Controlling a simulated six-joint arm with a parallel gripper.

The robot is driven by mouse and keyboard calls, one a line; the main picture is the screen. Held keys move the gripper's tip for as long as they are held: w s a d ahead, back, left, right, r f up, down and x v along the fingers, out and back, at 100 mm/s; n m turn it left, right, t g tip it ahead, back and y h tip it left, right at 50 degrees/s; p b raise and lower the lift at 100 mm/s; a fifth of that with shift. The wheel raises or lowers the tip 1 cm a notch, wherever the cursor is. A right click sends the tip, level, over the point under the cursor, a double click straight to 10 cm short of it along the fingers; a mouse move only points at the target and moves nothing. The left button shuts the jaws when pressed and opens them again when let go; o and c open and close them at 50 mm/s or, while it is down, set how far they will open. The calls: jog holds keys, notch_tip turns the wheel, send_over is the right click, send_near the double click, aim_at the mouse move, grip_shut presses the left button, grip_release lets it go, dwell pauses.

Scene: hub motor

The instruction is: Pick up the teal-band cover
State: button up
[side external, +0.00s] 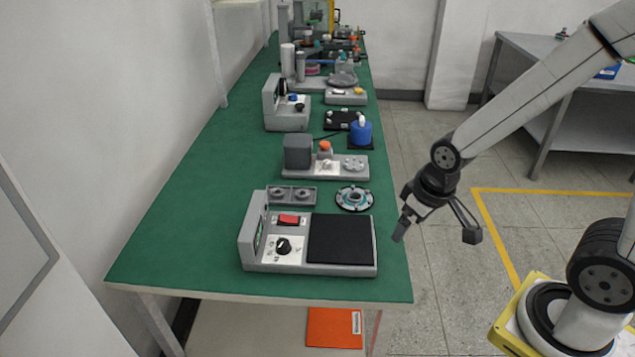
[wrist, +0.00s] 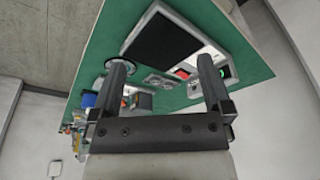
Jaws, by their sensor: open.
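The teal-band cover (side external: 354,198) is a round grey disc with a teal ring. It lies flat on the green bench near its right edge in the side view. My gripper (side external: 437,230) is open and empty, with its fingers spread wide. It hangs beyond the bench's right edge, to the right of the cover and apart from it. In the wrist view, my open fingers (wrist: 163,68) frame the bench. A round rim there, partly hidden behind the left finger, appears to be the cover (wrist: 128,73).
A grey device with a black pad (side external: 340,238) and red switch stands in front of the cover. A grey two-recess block (side external: 291,196) sits left of it. Behind are a grey station (side external: 325,165) and a blue container (side external: 361,132).

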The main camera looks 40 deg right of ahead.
jog(key=m+g, duration=0.3)
jog(key=m, duration=1.8)
send_over(361, 206)
notch_tip(361, 206, down, 12)
jog(key=shift+w+d+f+m, duration=0.1)
jog(key=shift+f+m, duration=0.2)
jog(key=shift+f, duration=1.4)
jog(key=shift+f, duration=0.1)
jog(key=shift+f, duration=2.5)
